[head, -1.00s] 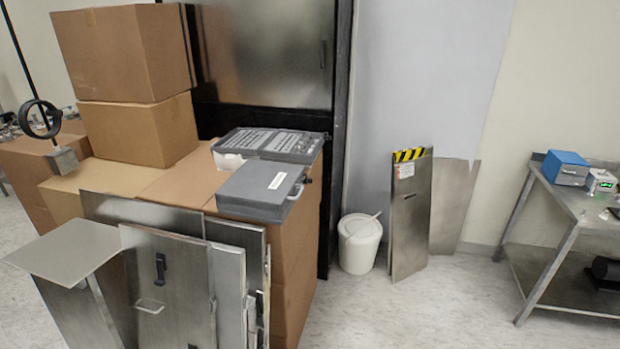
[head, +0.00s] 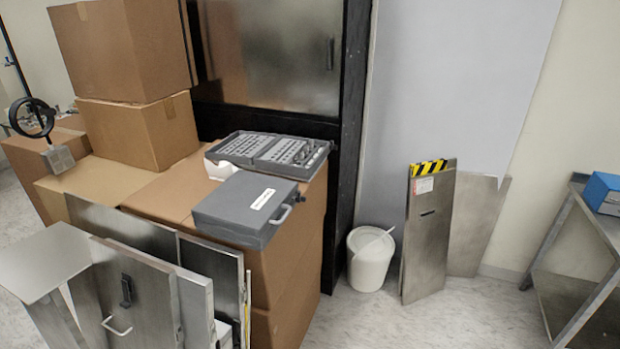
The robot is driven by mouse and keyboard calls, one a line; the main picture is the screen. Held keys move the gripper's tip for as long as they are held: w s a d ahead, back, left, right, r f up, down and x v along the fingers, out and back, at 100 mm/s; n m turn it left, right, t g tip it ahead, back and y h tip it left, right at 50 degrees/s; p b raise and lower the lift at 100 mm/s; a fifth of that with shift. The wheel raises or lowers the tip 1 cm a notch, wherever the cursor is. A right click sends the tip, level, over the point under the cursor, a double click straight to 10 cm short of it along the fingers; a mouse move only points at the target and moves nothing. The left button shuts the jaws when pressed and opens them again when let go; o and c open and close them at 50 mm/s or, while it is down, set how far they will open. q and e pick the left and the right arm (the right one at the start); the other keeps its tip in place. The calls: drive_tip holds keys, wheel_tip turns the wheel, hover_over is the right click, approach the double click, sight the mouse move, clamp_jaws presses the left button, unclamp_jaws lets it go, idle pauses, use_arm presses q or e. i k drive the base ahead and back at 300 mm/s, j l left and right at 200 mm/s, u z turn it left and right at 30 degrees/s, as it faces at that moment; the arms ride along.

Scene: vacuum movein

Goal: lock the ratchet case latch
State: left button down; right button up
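A closed grey case (head: 235,205) with a white label and a handle on its right side lies on a cardboard box. Behind it, an open grey case (head: 270,151) shows its inside filled with many small parts. I cannot tell which of the two is the ratchet case. The latches are too small to make out. Neither of my grippers is in view.
Metal panels (head: 148,305) lean against the front of the cardboard boxes (head: 285,270). More boxes (head: 140,130) are stacked at the left. A white bucket (head: 369,262) and a striped panel (head: 428,235) stand right of the boxes. Open floor lies at the front right.

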sight(298, 198)
drive_tip(key=i+l+u, duration=0.2)
drive_tip(key=i+l, duration=0.2)
drive_tip(key=l, duration=0.2)
drive_tip(key=i+l+u, duration=0.1)
drive_tip(key=l, duration=0.25)
drive_tip(key=i+l+u, duration=0.1)
drive_tip(key=l, duration=0.25)
drive_tip(key=i+l+u, duration=0.1)
drive_tip(key=i+l, duration=0.15)
drive_tip(key=i+l+u, duration=0.1)
drive_tip(key=l, duration=0.35)
